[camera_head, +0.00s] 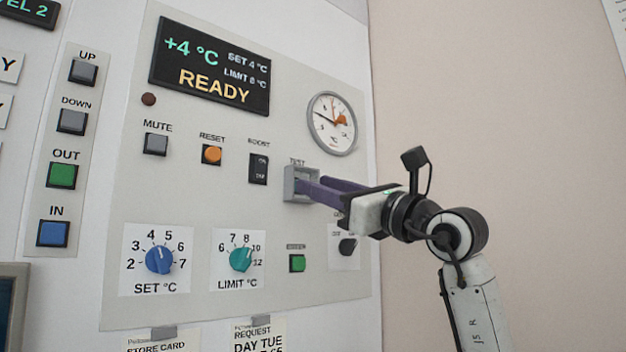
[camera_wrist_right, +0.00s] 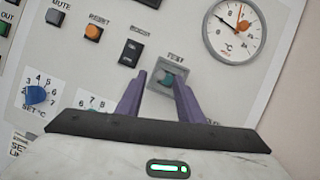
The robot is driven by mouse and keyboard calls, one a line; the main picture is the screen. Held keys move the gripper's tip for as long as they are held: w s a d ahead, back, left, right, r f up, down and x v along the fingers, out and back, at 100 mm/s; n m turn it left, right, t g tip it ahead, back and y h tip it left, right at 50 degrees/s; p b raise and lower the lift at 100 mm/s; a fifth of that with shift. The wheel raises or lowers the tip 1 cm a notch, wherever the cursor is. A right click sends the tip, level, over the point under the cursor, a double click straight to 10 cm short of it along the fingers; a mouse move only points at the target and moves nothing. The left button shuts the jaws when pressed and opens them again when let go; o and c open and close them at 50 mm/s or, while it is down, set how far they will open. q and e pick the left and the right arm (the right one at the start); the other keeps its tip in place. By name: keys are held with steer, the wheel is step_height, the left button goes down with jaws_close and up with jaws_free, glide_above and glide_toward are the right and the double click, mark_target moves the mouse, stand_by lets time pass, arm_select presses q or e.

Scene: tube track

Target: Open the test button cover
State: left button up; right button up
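The test button housing (camera_head: 290,184) is a grey square frame on the panel under the label TEST. In the right wrist view the housing (camera_wrist_right: 152,67) has a teal button (camera_wrist_right: 168,80) inside it; whether a cover lies over the button I cannot tell. My right gripper (camera_head: 308,186) reaches in from the right, its purple fingers pointing at the housing. In the right wrist view its fingertips (camera_wrist_right: 158,76) are apart, one to each side of the teal button. Nothing shows held between them. Contact with the housing is unclear. My left gripper is not in view.
Left of the housing are the BOOST switch (camera_head: 259,169), orange RESET button (camera_head: 211,155) and MUTE button (camera_head: 156,144). A round gauge (camera_head: 332,123) sits above right. Below are two dials (camera_head: 160,260), a green button (camera_head: 297,263) and a black knob (camera_head: 347,246) near my right arm.

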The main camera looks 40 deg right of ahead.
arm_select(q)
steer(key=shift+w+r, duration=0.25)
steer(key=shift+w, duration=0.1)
arm_select(e)
steer(key=shift+x, duration=1.15)
jaws_close()
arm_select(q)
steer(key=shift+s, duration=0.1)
